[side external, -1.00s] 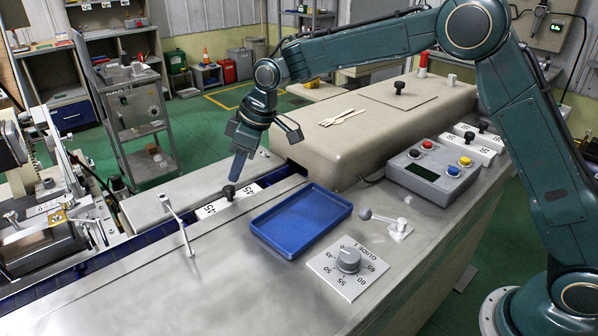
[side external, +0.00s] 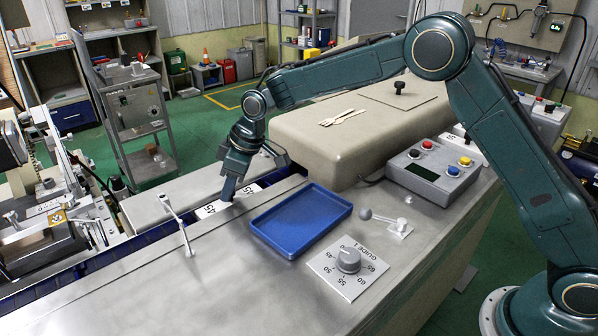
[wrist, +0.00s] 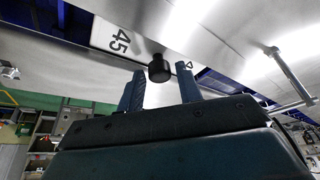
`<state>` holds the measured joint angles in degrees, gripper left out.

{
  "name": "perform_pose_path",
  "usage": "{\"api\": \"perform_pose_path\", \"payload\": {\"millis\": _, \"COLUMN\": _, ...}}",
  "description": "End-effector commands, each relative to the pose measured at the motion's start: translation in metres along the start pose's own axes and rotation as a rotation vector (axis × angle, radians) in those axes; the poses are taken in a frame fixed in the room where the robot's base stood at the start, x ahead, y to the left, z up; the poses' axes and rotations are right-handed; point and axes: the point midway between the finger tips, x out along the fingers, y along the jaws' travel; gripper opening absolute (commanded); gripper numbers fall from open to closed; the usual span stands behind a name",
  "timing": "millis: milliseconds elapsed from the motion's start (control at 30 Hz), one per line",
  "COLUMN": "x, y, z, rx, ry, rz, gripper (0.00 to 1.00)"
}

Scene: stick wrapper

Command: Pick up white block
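The white block marked 45 (side external: 207,210) lies flat along the dark blue channel, left of the blue tray. In the wrist view the white block (wrist: 113,38) shows its number and a black knob (wrist: 158,68) standing up from it. My gripper (side external: 227,196) is low over the block and hides the knob in the side view. In the wrist view my gripper (wrist: 160,82) is open, one finger on each side of the knob, with gaps between. Whether the fingertips reach down around the knob is hard to tell.
An empty blue tray (side external: 301,221) sits right of the channel. A thin lever (side external: 177,222) rises to the left. A guide dial (side external: 348,261), a small lever (side external: 383,219) and a button box (side external: 437,172) stand to the right. The front metal top is clear.

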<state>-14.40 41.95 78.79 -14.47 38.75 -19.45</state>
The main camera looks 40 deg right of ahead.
Motion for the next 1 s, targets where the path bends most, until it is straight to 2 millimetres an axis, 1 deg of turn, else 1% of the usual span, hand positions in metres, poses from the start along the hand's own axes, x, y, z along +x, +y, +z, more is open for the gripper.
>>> {"api": "perform_pose_path", "payload": {"millis": 433, "x": 0.0000, "y": 0.0000, "z": -0.0002, "rx": 0.000, "ry": 0.000, "rz": 0.000, "gripper": 0.35}}
{"api": "perform_pose_path", "payload": {"millis": 467, "x": 0.0000, "y": 0.0001, "z": -0.0002, "rx": 0.000, "ry": 0.000, "rz": 0.000, "gripper": 0.33}}
{"api": "perform_pose_path", "payload": {"millis": 500, "x": -0.0001, "y": 0.0001, "z": -0.0001, "rx": 0.000, "ry": 0.000, "rz": 0.000, "gripper": 0.26}}
{"api": "perform_pose_path", "payload": {"millis": 633, "x": -0.0001, "y": 0.0000, "z": -0.0001, "rx": 0.000, "ry": 0.000, "rz": 0.000, "gripper": 0.00}}
{"api": "perform_pose_path", "payload": {"millis": 1000, "x": -0.0013, "y": 0.0001, "z": -0.0010, "rx": -0.001, "ry": 0.002, "rz": 0.001, "gripper": 0.00}}
